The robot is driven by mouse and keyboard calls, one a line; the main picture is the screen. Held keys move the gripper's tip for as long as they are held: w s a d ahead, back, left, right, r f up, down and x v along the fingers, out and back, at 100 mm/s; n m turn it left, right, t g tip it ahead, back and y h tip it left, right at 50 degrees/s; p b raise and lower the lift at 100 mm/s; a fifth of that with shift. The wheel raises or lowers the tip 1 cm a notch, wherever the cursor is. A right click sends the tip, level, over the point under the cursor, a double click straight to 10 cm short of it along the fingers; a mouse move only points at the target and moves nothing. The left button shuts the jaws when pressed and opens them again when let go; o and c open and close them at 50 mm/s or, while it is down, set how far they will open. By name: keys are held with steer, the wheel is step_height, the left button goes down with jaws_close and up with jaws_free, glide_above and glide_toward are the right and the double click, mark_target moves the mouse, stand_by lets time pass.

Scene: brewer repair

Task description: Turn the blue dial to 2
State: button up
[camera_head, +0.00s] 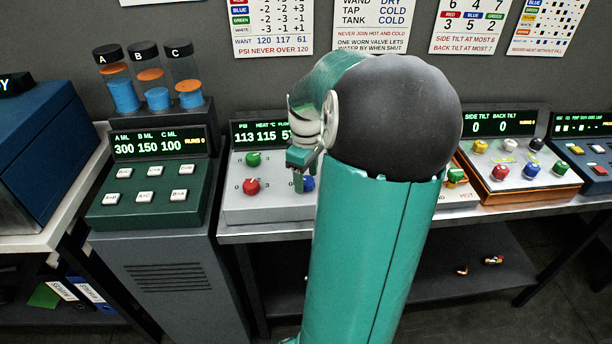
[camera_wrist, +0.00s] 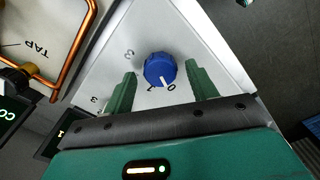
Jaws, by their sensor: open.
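The blue dial (camera_wrist: 159,69) sits on a light grey panel (camera_wrist: 185,25) in the wrist view. A white mark on its edge points toward the printed 0 and 1, closer to the 0. A 3 is printed to its left; I cannot make out a 2. My gripper (camera_wrist: 161,72) is open, with one green finger on each side of the dial and a gap showing on both sides. In the head view, the blue dial (camera_head: 309,183) is partly hidden behind my gripper (camera_head: 299,182), which points down at the panel.
A green dial (camera_head: 253,159) and a red dial (camera_head: 251,187) sit left of the blue one, below a display (camera_head: 262,132) reading 113, 115 and a partly hidden number. A copper pipe (camera_wrist: 80,50) runs beside the panel. My arm hides the console's right side.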

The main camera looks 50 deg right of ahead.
steer(key=shift+f, duration=0.25)
steer(key=shift+c, duration=0.3)
steer(key=c, duration=0.9)
